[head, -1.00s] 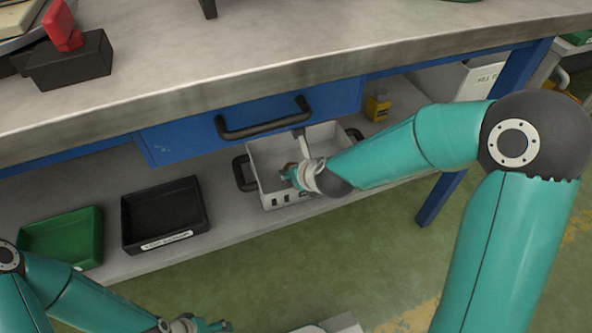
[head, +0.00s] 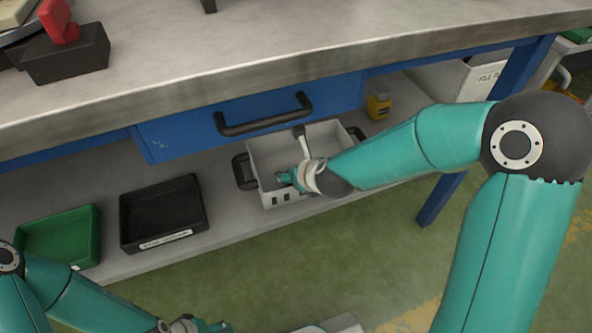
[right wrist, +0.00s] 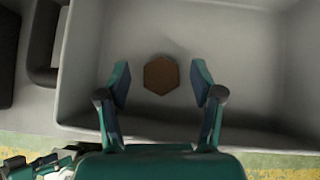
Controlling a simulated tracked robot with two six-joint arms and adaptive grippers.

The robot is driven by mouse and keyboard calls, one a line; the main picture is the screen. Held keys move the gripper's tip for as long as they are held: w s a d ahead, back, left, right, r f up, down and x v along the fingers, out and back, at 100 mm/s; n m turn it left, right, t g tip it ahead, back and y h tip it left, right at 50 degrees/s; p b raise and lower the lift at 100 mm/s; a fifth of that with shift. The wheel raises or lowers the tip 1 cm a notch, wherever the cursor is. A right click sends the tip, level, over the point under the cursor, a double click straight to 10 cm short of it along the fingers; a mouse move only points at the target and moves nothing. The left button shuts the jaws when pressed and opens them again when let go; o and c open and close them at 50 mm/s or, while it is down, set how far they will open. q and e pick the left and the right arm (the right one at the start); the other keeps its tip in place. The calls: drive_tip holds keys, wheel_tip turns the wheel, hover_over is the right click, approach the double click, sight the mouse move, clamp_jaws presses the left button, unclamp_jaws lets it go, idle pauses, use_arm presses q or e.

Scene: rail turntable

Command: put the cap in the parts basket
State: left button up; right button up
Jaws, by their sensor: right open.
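The cap (right wrist: 161,75) is a brown hexagonal piece in the right wrist view. It appears to lie flat on the floor of the white parts basket (right wrist: 255,75), between and beyond my fingertips, with gaps on both sides. The basket (head: 262,160) has dark side handles and stands on the lower shelf in the head view. My right gripper (right wrist: 160,82) is open and empty; in the head view (head: 285,178) it is over the basket's near part. The cap cannot be made out in the head view. My left gripper (head: 215,327) is at the bottom edge, too small to judge.
A blue drawer with a black handle (head: 262,118) overhangs the basket's back. A black tray (head: 160,210) and green tray (head: 60,235) are left of it. A yellow bottle (head: 379,106) and white bin (head: 462,80) are right. The worktop edge is above.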

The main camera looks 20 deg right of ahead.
drive_tip(key=shift+r+p, duration=0.35)
drive_tip(key=shift+r, duration=0.05)
drive_tip(key=p+v, duration=0.3)
drive_tip(key=v, duration=0.4)
drive_tip(key=shift+s+r, duration=0.2)
drive_tip(key=shift+r, duration=0.15)
drive_tip(key=shift+s, duration=0.1)
